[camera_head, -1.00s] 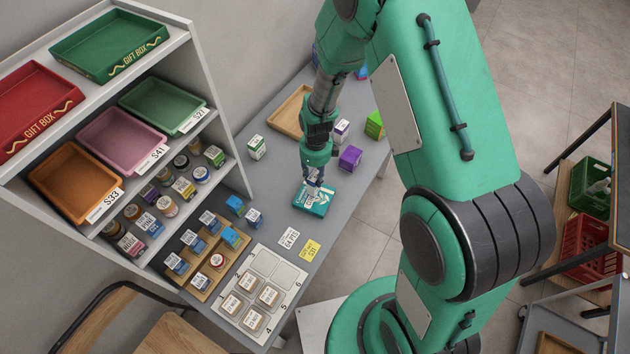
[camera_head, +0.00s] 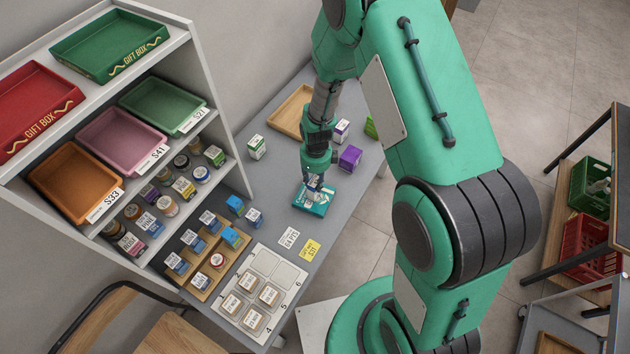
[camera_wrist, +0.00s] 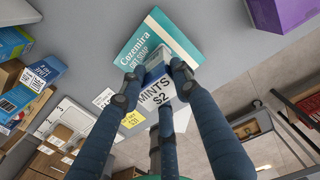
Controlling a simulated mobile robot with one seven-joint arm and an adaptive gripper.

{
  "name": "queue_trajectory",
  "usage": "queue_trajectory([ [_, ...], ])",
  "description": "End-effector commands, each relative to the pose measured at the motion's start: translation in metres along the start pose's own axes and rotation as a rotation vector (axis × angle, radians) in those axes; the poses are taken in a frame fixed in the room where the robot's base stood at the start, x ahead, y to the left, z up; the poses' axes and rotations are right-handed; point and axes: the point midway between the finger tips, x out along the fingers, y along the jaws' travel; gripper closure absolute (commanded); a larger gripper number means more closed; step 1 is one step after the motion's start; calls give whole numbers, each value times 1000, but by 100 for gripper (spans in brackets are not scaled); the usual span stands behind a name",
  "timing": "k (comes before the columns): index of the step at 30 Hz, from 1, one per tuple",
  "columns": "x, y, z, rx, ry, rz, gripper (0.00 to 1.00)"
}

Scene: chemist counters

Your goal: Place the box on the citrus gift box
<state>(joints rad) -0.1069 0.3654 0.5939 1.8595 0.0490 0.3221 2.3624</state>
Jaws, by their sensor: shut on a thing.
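My gripper (camera_head: 314,184) points down over a teal and white box (camera_head: 307,203) on the grey counter. In the wrist view the fingers (camera_wrist: 157,72) are closed on a small box with a white label reading "MINTS S2" (camera_wrist: 160,93). The teal box (camera_wrist: 137,43) reads "Cozemira" and "gift soap", and lies flat directly beneath it. I cannot tell whether the mints box touches the teal box. My fingers hide part of both. A red gift box tray (camera_head: 35,112) and a green one (camera_head: 110,45) stand on the shelf top. I cannot make out the word citrus on anything.
A purple box (camera_head: 350,157), a white and green box (camera_head: 257,147) and a wooden tray (camera_head: 285,120) stand nearby. White and yellow label cards (camera_head: 310,250) lie in front, beside a numbered tray (camera_head: 290,272). The shelf unit (camera_head: 215,100) borders the left.

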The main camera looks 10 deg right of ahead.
Motion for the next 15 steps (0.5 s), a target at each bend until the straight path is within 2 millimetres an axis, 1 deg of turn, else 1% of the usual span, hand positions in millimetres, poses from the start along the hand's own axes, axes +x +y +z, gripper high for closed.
queue_trajectory([
  [1,1,0,0,0,0,0,63],
  [3,0,0,0,0,0,0,50],
  [15,-2,0,0,0,0,0,50],
])
